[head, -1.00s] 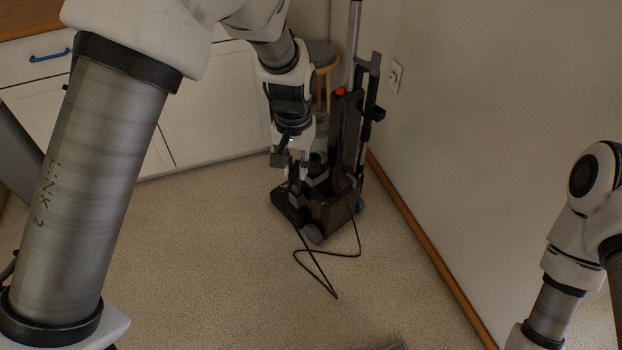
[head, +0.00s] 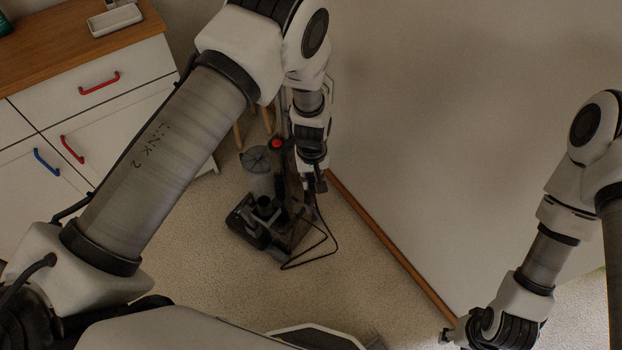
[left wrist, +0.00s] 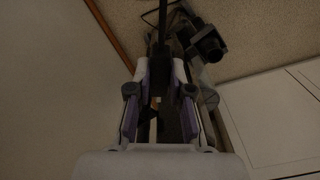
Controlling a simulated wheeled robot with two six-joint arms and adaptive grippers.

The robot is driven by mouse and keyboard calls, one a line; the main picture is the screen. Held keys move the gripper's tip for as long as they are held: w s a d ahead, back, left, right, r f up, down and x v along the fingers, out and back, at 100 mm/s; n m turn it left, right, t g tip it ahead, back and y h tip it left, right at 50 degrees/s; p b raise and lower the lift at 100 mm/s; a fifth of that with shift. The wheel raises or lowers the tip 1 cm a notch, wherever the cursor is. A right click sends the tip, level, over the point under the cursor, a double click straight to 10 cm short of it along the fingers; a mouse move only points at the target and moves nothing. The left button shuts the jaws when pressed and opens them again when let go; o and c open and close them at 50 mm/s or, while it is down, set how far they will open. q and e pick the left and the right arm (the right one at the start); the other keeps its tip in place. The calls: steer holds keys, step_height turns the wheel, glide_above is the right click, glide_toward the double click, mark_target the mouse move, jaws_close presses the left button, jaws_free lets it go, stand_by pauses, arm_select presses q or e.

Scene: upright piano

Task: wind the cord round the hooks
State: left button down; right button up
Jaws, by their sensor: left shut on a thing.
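A dark upright vacuum cleaner (head: 250,222) with a red button stands on the carpet. Its black cord (head: 329,250) makes a loop beside its right side, partly on the floor, and rises toward my left gripper (head: 314,185). That gripper is at the vacuum's right side, pointing down. In the left wrist view its fingers (left wrist: 160,88) are closed on a dark piece, with the black cord (left wrist: 163,25) running away from it. The cord hooks cannot be made out now; my left arm covers the upper handle. My right gripper (head: 458,335) is low at right, away from the vacuum, its fingers unclear.
A wall with a wooden baseboard (head: 395,258) runs close along the vacuum's right side. White cabinets (head: 100,85) with red and blue handles stand at left. A stool's legs (head: 267,118) show behind the vacuum. Carpet in front is open.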

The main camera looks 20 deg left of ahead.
arm_select(q)
step_height(320, 180, up, 22)
steer(key=p, duration=1.2)
arm_select(e)
step_height(320, 180, up, 14)
arm_select(q)
steer(key=w+d+b, duration=0.2)
steer(key=w+b, duration=0.1)
steer(key=w, duration=0.5)
steer(key=w+d+b, duration=0.2)
steer(key=w+b, duration=0.1)
steer(key=w, duration=0.5)
steer(key=shift+w+d+f+b, duration=0.15)
steer(key=shift+d+f+b, duration=0.1)
steer(key=shift+d+b, duration=0.15)
arm_select(e)
step_height(320, 180, down, 7)
steer(key=shift+r, duration=0.15)
